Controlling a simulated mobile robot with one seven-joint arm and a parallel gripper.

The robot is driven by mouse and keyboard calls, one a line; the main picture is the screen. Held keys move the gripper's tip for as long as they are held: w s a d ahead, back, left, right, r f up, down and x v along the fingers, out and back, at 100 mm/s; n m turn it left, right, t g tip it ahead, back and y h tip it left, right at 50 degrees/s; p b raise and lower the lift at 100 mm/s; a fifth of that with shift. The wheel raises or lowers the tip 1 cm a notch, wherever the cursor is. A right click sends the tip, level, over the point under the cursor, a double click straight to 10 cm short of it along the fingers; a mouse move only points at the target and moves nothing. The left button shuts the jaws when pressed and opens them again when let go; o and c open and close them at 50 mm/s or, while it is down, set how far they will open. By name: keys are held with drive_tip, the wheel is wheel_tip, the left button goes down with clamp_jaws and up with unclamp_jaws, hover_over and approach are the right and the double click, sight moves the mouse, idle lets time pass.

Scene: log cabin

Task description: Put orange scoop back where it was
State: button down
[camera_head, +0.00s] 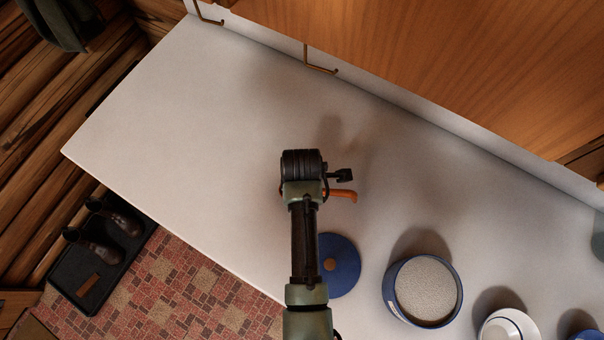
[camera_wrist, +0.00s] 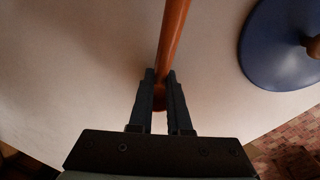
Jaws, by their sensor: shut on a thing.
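The orange scoop (camera_head: 343,194) shows in the head view just right of my wrist, over the white counter; much of it is hidden under my arm. In the wrist view its orange handle (camera_wrist: 173,45) runs up from between the fingers. My gripper (camera_wrist: 160,84) is shut on this handle near its lower end. In the head view the fingers are hidden beneath my wrist. I cannot tell whether the scoop touches the counter.
A blue lid (camera_head: 339,266) with a brown knob lies on the white counter (camera_head: 190,130), close to my arm. Right of it stands a blue canister (camera_head: 423,291) full of pale grains. A white cup (camera_head: 508,326) stands farther right. The counter's left part is clear. Wooden cabinets (camera_head: 440,60) line the back.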

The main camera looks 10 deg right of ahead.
drive_tip(key=shift+f+b, duration=0.35)
drive_tip(key=shift+f, duration=0.25)
drive_tip(key=c, duration=0.8)
unclamp_jaws()
drive_tip(key=r, duration=0.4)
drive_tip(key=s+r+b, duration=0.1)
drive_tip(key=r, duration=0.3)
drive_tip(key=s+r, duration=0.1)
drive_tip(key=r, duration=0.4)
drive_tip(key=shift+a, duration=0.1)
